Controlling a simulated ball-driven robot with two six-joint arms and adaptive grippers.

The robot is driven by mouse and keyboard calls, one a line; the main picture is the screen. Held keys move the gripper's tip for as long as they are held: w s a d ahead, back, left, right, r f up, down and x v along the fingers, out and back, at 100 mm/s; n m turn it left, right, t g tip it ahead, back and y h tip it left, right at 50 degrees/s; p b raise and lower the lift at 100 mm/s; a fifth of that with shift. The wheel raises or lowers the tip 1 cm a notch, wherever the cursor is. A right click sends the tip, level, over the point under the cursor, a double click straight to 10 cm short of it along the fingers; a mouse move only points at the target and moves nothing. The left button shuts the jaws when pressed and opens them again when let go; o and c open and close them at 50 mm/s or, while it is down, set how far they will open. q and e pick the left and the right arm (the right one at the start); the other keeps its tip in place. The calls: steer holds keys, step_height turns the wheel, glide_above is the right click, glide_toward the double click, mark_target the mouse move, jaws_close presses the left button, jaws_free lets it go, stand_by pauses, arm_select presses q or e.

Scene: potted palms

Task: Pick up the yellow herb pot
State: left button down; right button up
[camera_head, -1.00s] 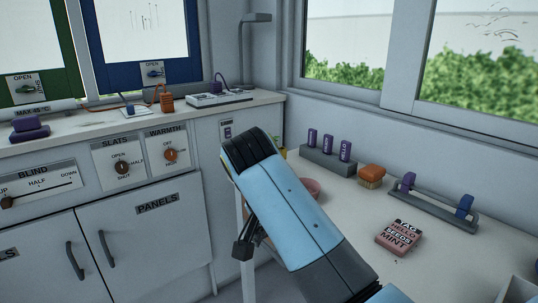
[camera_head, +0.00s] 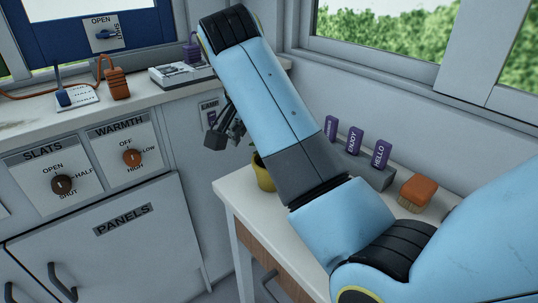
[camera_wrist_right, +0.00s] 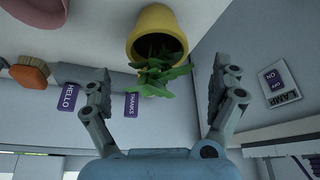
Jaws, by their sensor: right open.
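The yellow herb pot (camera_head: 264,178) stands at the left end of the white table, partly hidden behind my right arm in the head view. In the right wrist view the yellow pot (camera_wrist_right: 150,22) shows at the top, with its dark opening and green leaves (camera_wrist_right: 157,72) facing the camera. My right gripper (camera_head: 233,132) is open and empty, above and slightly left of the pot in the head view. In the right wrist view its fingers (camera_wrist_right: 160,72) are spread on either side of the leaves, with the pot's body beyond the fingertips. My left gripper is not in view.
Purple labelled tags (camera_head: 354,142) stand in a grey rack behind the pot, beside an orange brush (camera_head: 418,193). A wall plate marked LAMP (camera_head: 209,113) is close to the gripper. A cabinet with dials (camera_head: 62,184) stands at left.

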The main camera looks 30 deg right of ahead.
steer(key=x, duration=0.4)
steer(key=shift+d+f+b, duration=0.15)
steer(key=shift+f+b, duration=0.25)
steer(key=b+x, duration=0.1)
steer(key=x, duration=0.3)
steer(key=shift+s+d+f, duration=0.1)
steer(key=shift+d+f, duration=0.05)
steer(key=shift+f, duration=0.05)
steer(key=shift+d+f, duration=0.15)
steer(key=shift+f, duration=0.25)
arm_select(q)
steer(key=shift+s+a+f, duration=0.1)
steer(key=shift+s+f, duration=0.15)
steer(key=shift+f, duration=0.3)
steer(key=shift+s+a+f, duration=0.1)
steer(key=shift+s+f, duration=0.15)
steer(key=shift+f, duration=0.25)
arm_select(e)
steer(key=c, duration=0.7)
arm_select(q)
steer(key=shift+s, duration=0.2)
arm_select(e)
steer(key=shift+c, duration=1.2)
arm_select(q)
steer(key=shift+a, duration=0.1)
